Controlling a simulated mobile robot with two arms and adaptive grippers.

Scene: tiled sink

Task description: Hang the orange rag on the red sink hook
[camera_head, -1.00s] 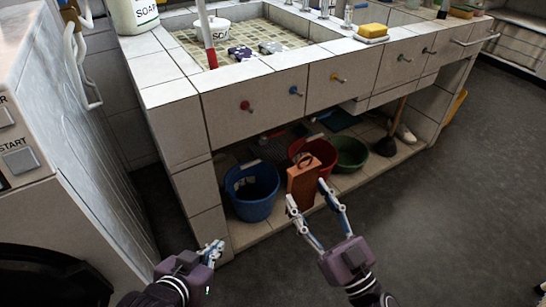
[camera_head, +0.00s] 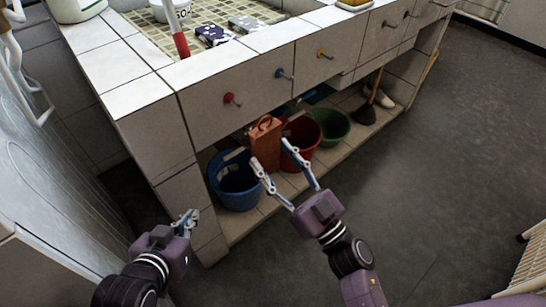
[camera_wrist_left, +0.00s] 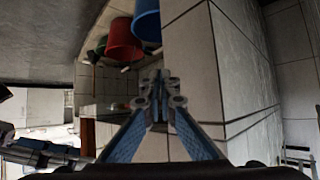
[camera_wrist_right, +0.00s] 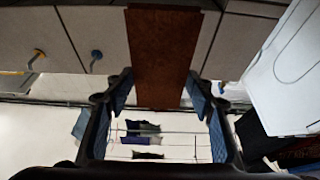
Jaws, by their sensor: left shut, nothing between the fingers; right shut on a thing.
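The orange rag (camera_head: 264,140), a flat orange-brown piece with a small loop at its top, is held upright by my right gripper (camera_head: 272,154). In the right wrist view the rag (camera_wrist_right: 165,50) spans between the fingers. The red sink hook (camera_head: 231,99) is on the tiled sink front, above and left of the rag and apart from it. The right wrist view does not show the red hook; the rag covers part of the sink front there. My left gripper (camera_head: 188,217) is shut and empty, low beside the sink's left corner; its closed fingers (camera_wrist_left: 158,97) show in the left wrist view.
A blue hook (camera_head: 283,73) and a yellow hook (camera_head: 323,53) are right of the red one. Under the sink are a blue bucket (camera_head: 236,190), a red bucket (camera_head: 302,135) and a green bucket (camera_head: 333,125). The dark floor (camera_head: 430,170) at right is clear.

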